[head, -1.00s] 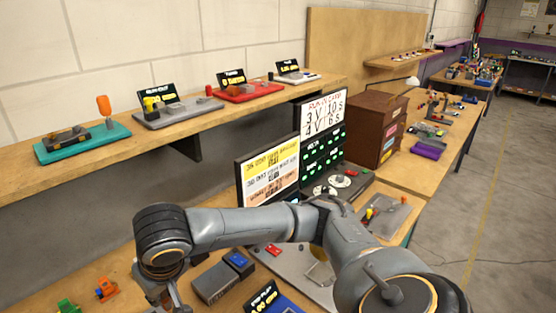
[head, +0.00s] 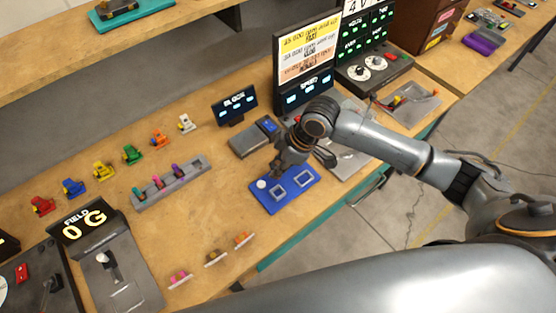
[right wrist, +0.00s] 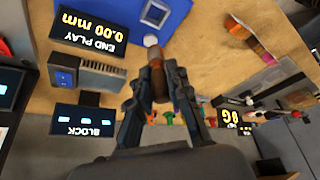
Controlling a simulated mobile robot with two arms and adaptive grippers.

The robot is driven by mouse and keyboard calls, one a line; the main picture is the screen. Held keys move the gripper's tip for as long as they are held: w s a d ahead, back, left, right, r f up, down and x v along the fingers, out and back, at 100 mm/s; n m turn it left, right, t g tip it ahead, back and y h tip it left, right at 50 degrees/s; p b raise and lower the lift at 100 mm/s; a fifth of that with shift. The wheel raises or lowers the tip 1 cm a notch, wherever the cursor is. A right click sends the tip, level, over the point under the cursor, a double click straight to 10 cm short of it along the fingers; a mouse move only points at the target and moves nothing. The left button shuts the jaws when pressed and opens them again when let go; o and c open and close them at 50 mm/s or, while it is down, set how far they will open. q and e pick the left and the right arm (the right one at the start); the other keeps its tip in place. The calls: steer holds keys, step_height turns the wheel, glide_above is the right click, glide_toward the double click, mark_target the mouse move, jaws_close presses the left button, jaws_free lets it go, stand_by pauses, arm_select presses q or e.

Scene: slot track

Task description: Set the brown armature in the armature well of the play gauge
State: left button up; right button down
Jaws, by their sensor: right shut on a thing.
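The play gauge is a blue plate (head: 268,204) with two square grey-rimmed wells and a round white knob (head: 262,183) at its left end. My right gripper (head: 283,168) is just behind the plate's left half in the head view. In the right wrist view it (right wrist: 158,82) is shut on the brown armature (right wrist: 158,88), a short cylinder. Part of the blue plate (right wrist: 178,18) shows beyond the fingertips there, with the white knob between. The END PLAY display (right wrist: 90,30) reads 0.00 mm. I cannot tell the gap between armature and plate. My left gripper is out of view.
A grey rack (head: 185,185) with several coloured pieces lies to the left. A grey block (head: 250,143) stands behind the gauge, near the BLOCK display (head: 234,104). Small coloured pieces (head: 215,258) line the front edge. Bare bench lies between rack and gauge.

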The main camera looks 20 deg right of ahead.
mark_target(280, 178)
steer(key=shift+s+a+f+n+g+p, duration=0.15)
steer(key=shift+s+f+n+g+p, duration=0.2)
steer(key=shift+f+n, duration=0.4)
step_height(280, 178, down, 5)
steer(key=b, duration=0.5)
steer(key=shift+f, duration=0.25)
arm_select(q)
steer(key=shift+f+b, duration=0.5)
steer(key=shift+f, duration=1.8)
arm_select(e)
steer(key=shift+f, duration=1)
steer(key=shift+f, duration=0.15)
steer(key=c, duration=1.2)
jaws_free()
